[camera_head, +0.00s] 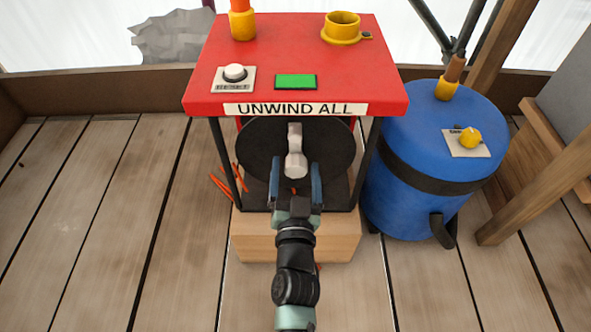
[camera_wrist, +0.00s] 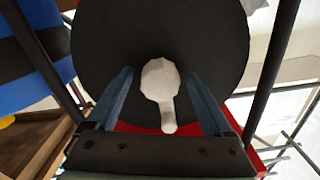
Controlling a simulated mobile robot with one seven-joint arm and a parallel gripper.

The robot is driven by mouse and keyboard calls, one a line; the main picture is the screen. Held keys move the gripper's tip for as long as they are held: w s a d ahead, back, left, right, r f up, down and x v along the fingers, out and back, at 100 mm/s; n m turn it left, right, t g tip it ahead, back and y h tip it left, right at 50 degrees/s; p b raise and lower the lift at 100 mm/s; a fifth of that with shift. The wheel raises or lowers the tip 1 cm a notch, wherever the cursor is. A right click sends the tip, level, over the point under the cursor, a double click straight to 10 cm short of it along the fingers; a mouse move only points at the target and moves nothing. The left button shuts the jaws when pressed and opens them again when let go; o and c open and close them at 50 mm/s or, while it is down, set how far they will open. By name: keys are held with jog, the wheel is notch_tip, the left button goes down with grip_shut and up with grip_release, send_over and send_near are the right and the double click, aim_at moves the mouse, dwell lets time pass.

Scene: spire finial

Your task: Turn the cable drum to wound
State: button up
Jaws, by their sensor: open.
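The cable drum (camera_head: 258,150) is a black disc inside a dark frame under a red top; it also fills the upper middle of the wrist view (camera_wrist: 105,40). A pale grey handle (camera_head: 295,155) sticks out from its face, and it shows in the wrist view (camera_wrist: 161,85) between my fingers. My gripper (camera_head: 296,180) is open in front of the drum. Its blue fingers lie on either side of the handle, with gaps visible in the wrist view (camera_wrist: 160,98). Whether the fingertips reach past the handle's end is unclear.
The red top (camera_head: 300,55) bears an "UNWIND ALL" label, a white button (camera_head: 235,72), a green panel (camera_head: 296,81) and a yellow ring (camera_head: 342,27). Dark frame posts flank the drum closely. A blue barrel (camera_head: 430,160) stands right.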

grip_shut()
jog(key=shift+a+r+n+p, duration=0.2)
jog(key=shift+n+p, duration=0.1)
jog(key=shift+p, duration=0.85)
